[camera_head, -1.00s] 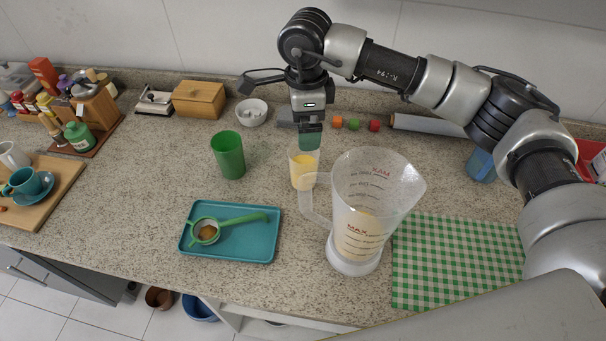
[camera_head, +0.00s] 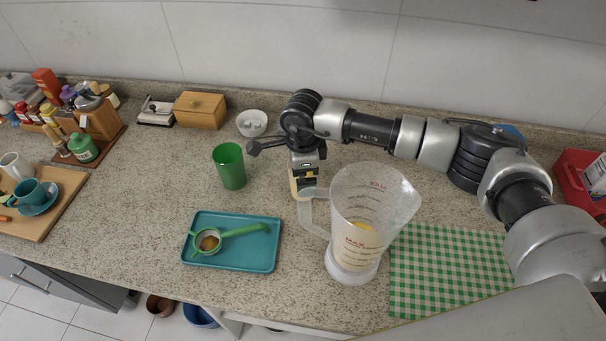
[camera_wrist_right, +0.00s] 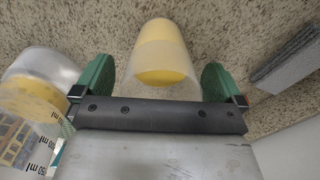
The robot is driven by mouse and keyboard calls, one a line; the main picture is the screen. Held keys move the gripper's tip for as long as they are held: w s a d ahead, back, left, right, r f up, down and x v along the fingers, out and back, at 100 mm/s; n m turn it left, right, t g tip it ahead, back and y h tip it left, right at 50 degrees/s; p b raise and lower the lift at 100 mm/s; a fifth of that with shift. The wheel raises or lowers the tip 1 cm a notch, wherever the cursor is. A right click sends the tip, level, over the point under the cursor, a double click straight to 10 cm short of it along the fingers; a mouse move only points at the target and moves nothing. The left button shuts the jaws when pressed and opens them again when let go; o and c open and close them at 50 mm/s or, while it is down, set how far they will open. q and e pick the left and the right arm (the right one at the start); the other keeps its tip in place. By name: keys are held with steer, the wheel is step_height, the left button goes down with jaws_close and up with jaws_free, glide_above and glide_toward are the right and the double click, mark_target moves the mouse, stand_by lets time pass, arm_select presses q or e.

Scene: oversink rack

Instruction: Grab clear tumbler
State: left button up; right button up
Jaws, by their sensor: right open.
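The clear tumbler (camera_head: 295,188) with yellow contents stands on the speckled counter just left of the big measuring jug, mostly hidden behind my right gripper in the head view. In the right wrist view the tumbler (camera_wrist_right: 162,48) lies between and slightly beyond the two green finger pads. My right gripper (camera_wrist_right: 158,82) is open, with a visible gap between each pad and the tumbler. It also shows in the head view (camera_head: 304,186), low at the tumbler. My left gripper is not in view.
The clear measuring jug (camera_head: 372,205) stands close on the right, its handle near the tumbler. A green cup (camera_head: 229,166) stands to the left. A teal tray (camera_head: 258,255) with a green strainer (camera_head: 208,241) lies in front. A green checked cloth (camera_head: 450,275) lies at right.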

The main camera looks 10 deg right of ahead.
steer(key=shift+f, duration=0.2)
steer(key=c, duration=1)
steer(key=shift+o, duration=0.2)
steer(key=shift+r, duration=0.1)
